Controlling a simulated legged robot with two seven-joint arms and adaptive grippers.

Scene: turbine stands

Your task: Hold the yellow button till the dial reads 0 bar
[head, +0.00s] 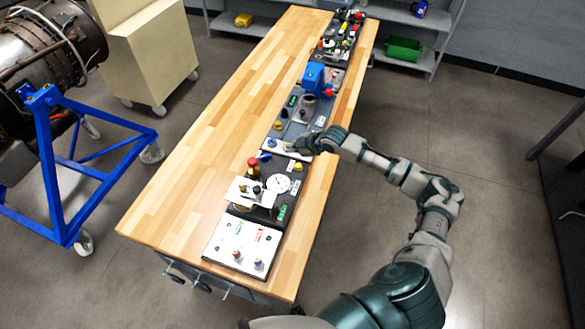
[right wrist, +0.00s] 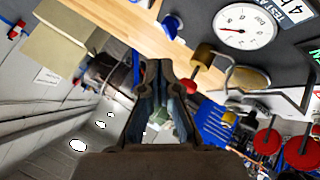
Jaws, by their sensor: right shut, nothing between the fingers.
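The round white dial (head: 278,183) sits on the dark panel near the front of the bench. It shows larger in the right wrist view (right wrist: 245,25), with a thin red needle; its exact reading is too small to tell. A small yellow knob or button (right wrist: 229,118) shows in the right wrist view, right of my fingers and apart from them; I cannot tell surely that it is the yellow button. My right gripper (head: 290,148) is shut and empty above the panel, just beyond the dial. Its fingers (right wrist: 166,78) fill the middle of the wrist view. My left gripper is out of view.
A red-topped brass valve (head: 253,165) and a metal bracket stand beside the dial. A white panel (head: 243,245) with knobs lies in front. A blue box (head: 314,76) and more fittings line the bench behind. The bench's left side (head: 190,140) is clear wood.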

